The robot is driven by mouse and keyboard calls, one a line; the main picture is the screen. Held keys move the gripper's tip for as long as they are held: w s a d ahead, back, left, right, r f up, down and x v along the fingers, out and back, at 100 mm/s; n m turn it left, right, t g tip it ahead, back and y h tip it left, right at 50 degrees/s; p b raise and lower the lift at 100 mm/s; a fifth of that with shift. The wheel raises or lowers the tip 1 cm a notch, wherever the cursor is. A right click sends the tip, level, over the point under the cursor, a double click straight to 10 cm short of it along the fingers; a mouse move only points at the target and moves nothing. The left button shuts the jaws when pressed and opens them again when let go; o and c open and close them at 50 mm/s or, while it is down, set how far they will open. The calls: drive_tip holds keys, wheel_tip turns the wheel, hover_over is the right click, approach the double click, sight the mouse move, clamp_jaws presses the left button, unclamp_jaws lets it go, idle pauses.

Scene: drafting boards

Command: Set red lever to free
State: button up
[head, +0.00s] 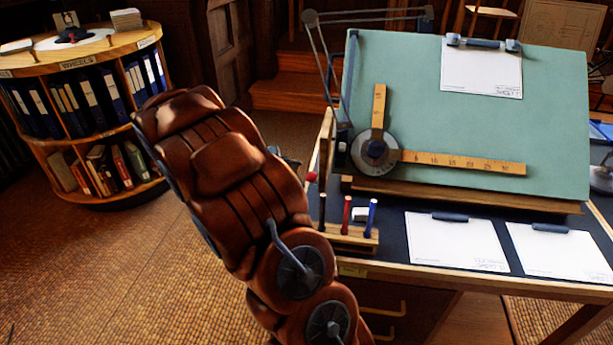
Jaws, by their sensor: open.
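A small red ball knob (311,177), which looks like the end of the red lever, shows at the left edge of the drafting table, just right of my brown arm. The rest of the lever and any markings cannot be made out. My gripper (289,159) is mostly hidden behind my arm; only a small grey part shows, left of and slightly above the red knob. It appears open, with nothing seen in it and apart from the knob in the picture.
The tilted green drafting board (470,130) carries a wooden ruler arm (462,162) with a round head. A pen rack (345,236) with several pens stands near the table's left corner. A round bookshelf (100,134) is at the left; floor between is clear.

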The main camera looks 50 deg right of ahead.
drive_tip(key=v, duration=0.6)
drive_tip(key=shift+a, duration=0.25)
drive_tip(key=shift+w+r, duration=0.1)
drive_tip(key=shift+r, duration=0.05)
